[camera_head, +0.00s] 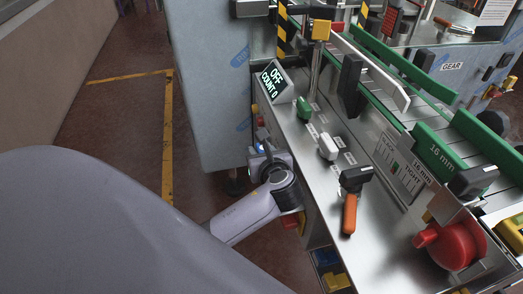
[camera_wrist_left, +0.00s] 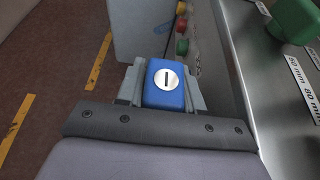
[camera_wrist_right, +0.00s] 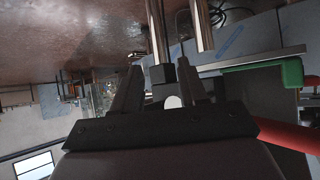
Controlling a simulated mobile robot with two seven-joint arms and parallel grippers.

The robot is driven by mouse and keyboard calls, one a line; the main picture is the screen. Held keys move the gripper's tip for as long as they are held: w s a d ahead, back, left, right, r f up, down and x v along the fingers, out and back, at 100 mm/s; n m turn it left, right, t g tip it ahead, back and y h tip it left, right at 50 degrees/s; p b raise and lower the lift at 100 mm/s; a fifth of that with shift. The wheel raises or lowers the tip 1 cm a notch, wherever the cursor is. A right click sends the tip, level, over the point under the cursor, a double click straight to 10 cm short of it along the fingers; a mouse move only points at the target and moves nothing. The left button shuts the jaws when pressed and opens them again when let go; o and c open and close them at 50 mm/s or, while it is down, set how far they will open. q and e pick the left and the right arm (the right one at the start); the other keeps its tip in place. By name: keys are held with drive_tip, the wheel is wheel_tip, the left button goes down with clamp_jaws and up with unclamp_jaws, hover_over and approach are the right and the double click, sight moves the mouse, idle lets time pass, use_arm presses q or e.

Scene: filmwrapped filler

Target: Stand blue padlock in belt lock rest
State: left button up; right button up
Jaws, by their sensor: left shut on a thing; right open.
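The blue padlock (camera_wrist_left: 153,92) shows in the left wrist view, with a round silver keyhole disc on its face. My left gripper (camera_wrist_left: 160,88) is shut on it, with grey fingers on both sides. In the head view my left gripper (camera_head: 264,162) is beside the front edge of the steel machine panel, low and left of the green knob; the padlock is hardly visible there. My right gripper (camera_wrist_right: 160,88) shows only in its own wrist view, with its fingers apart. I cannot make out the belt lock rest for certain in any view.
A grey cabinet (camera_head: 207,85) stands beyond.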

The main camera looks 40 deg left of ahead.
use_arm(q)
drive_tip(key=shift+f, duration=0.1)
idle(0.3)
drive_tip(key=o, duration=1.2)
drive_tip(key=v, duration=0.7)
drive_tip(key=shift+s, duration=0.15)
drive_tip(key=shift+d, duration=0.15)
